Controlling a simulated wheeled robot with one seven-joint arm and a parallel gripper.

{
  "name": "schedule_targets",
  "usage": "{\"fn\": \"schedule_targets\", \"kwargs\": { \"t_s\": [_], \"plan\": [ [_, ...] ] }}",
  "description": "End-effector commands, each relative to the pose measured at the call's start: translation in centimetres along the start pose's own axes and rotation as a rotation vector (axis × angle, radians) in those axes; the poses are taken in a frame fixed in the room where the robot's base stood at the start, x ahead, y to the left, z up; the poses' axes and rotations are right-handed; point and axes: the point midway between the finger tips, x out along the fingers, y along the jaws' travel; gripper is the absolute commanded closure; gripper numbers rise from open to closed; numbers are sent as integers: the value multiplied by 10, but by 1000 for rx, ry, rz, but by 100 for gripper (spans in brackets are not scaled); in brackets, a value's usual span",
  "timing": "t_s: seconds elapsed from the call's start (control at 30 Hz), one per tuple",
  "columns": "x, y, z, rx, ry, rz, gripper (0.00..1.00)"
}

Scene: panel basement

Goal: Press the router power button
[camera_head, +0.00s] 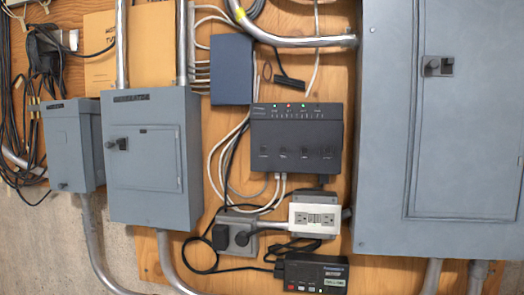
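A dark grey box (297,150) with small lights along its top edge is mounted on the plywood in the middle; one light is red and others look green or white. Cables run from its bottom. A smaller black device (312,272) sits below, near the bottom edge, with a row of small buttons, one of them red (291,287), and a pale label. I cannot read the labels, so I cannot tell which of the two is the router. My gripper is not in view.
A large grey electrical panel (388,150) stands at right. A grey panel (152,205) and a smaller grey box (73,140) are at left. A blue box (231,69) is above. A white outlet plate (314,218) and plugged black adapters (220,237) lie between the devices. Loose cables and conduits cross the wall.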

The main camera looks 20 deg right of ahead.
Motion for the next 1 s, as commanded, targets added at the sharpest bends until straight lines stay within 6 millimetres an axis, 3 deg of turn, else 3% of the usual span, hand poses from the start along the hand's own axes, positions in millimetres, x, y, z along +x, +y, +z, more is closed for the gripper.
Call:
{"fn": "schedule_targets", "kwargs": {
  "t_s": [0.27, 0.43, 1.0],
  "plan": [
    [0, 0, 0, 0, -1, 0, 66],
    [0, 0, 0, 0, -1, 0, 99],
    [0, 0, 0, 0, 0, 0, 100]
  ]
}}
